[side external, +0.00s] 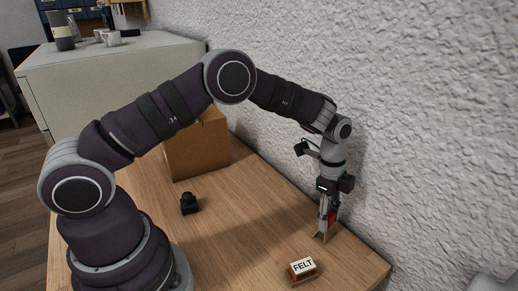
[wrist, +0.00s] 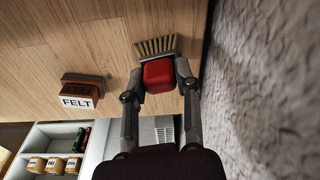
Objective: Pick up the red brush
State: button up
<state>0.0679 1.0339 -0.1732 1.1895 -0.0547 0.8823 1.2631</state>
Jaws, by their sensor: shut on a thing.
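The red brush (wrist: 158,76) is between the fingers of my gripper (wrist: 157,88) in the wrist view. It has a red block handle and tan bristles (wrist: 155,46) at the far end. My gripper is shut on the red handle, with one finger on each side. In the side external view my gripper (side external: 328,218) points down at the table near the wall, and a bit of the red brush (side external: 332,217) shows between the fingers. The bristles are low, at or close to the table top; I cannot tell whether they touch it.
A block labelled FELT (side external: 303,270) lies on the wooden table (side external: 250,235) near my gripper. A small black object (side external: 188,204) and a cardboard box (side external: 197,150) stand further back. The textured wall (side external: 420,130) is close beside my gripper. The table's middle is clear.

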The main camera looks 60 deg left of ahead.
grip_shut()
jog(key=shift+r, duration=0.1)
